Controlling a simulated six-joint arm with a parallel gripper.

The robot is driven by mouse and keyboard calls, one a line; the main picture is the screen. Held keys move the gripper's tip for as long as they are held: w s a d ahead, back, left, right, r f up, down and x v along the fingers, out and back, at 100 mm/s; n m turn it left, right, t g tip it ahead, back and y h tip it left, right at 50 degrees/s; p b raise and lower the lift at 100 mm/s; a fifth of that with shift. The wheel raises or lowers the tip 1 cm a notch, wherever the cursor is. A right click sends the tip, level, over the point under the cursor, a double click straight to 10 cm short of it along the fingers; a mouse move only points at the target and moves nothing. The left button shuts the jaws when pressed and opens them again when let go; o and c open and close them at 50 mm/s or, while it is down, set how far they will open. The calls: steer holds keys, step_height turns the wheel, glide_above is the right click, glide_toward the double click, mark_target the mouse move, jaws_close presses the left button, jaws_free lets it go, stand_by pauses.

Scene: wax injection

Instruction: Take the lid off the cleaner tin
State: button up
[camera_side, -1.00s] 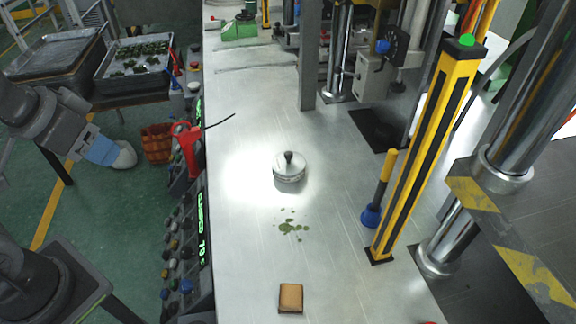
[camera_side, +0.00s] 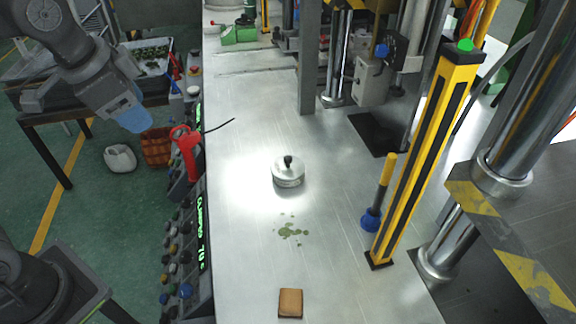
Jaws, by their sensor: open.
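The cleaner tin (camera_side: 288,180) is a short, round silver tin standing upright near the middle of the metal table. Its lid (camera_side: 279,165) is on top and has a dark knob (camera_side: 288,160) at its centre. My gripper (camera_side: 134,121), light blue at the end of the dark arm, is at the upper left, off the table's left edge. It is well apart from the tin and empty. Its fingers show little detail at this size.
A green spill (camera_side: 291,232) and a brown sponge (camera_side: 290,302) lie in front of the tin. A red-handled tool (camera_side: 187,145) stands by the left button panel. A yellow-black post (camera_side: 420,155) and a blue-based yellow handle (camera_side: 380,195) stand at right.

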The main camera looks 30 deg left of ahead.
steer(key=w+d+m+g, duration=0.2)
steer(key=w+d+m, duration=0.3)
steer(key=w+m, duration=0.6)
steer(key=m+g+y, duration=0.1)
steer(key=m+g, duration=0.1)
steer(key=m, duration=0.6)
glide_toward(288, 157)
steer(key=f, duration=0.3)
steer(key=s+f, duration=0.1)
steer(key=f, duration=0.1)
steer(key=shift+w+a+f, duration=0.15)
steer(key=shift+w+f, duration=0.05)
steer(key=shift+f, duration=0.65)
steer(key=shift+w+a+f, duration=0.15)
steer(key=shift+w+f, duration=0.05)
steer(key=shift+f, duration=0.65)
steer(key=shift+w+a+f, duration=0.15)
steer(key=shift+w+f, duration=0.05)
steer(key=shift+f, duration=0.65)
jaws_close()
steer(key=shift+r, duration=0.1)
